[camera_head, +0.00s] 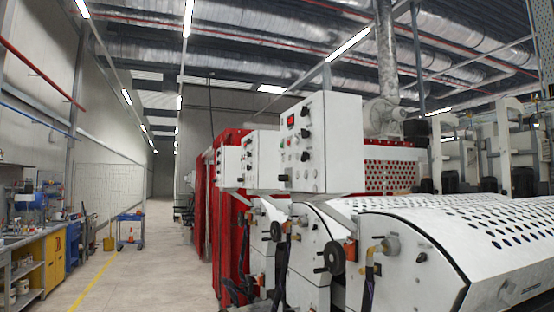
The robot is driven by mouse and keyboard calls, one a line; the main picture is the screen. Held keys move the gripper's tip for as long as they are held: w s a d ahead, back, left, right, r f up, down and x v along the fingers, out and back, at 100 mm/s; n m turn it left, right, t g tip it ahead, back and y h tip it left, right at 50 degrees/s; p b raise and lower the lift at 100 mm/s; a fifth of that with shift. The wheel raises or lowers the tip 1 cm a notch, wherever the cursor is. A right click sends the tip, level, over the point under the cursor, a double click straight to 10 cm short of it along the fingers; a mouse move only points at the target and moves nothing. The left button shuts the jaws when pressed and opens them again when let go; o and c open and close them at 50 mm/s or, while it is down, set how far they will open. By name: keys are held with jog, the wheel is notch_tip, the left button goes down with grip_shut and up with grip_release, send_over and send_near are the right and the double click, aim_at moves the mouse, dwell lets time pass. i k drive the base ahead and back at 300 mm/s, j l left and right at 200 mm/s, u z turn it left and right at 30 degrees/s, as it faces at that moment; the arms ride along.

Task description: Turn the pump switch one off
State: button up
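A white control box (335,145) stands on the machine right of the picture's middle. Its narrow front has a small red display (290,121), several dark knobs (305,133), a reddish button (284,143) and pale round parts near the bottom. Two similar white boxes stand farther back, one close behind (262,160) and one beyond it (228,167). The labels are too small to read, so I cannot tell which knob is pump switch one or how it is set. My gripper is not in view.
White machine covers with holes (480,225) fill the right side; a black handwheel (334,257) and hoses stick out below the boxes. Red panels (208,190) stand behind. A workbench (35,240) lines the left, and a blue cart (130,230) stands farther back. The grey floor aisle (150,260) is clear.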

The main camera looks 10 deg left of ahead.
aim_at(306, 156)
jog(key=i+j+z, duration=0.2)
jog(key=j, duration=1.05)
jog(key=j+z, duration=0.15)
jog(key=j, duration=1.15)
